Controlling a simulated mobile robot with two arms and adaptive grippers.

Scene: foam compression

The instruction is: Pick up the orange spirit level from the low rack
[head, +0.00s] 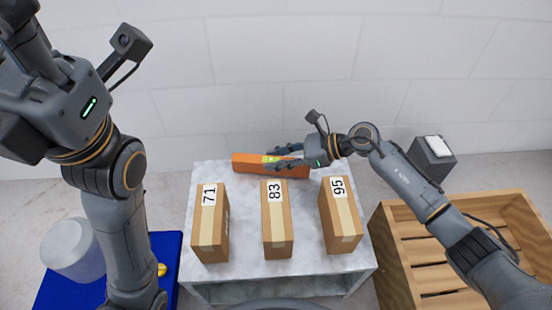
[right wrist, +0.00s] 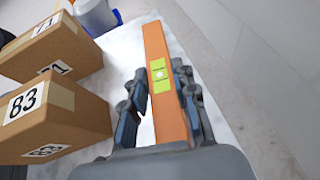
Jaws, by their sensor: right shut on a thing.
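The orange spirit level (head: 245,163) lies along the back of the low grey rack (head: 195,268), behind the boxes. It has a yellow-green vial window near its middle, and it also shows in the right wrist view (right wrist: 155,45). My right gripper (head: 278,157) reaches in from the right and is shut on the level, with one finger on each long side. In the right wrist view the fingers (right wrist: 165,100) straddle the level beside the vial. My left arm stands at the left in the head view, and its fingers are not in view.
Three cardboard boxes marked 71 (head: 210,230), 83 (head: 277,225) and 95 (head: 342,220) stand in front of the level. A wooden crate (head: 385,260) is at the right. A whitish cylinder (head: 73,248) stands on a blue surface (head: 170,250) at the left. A wall is behind.

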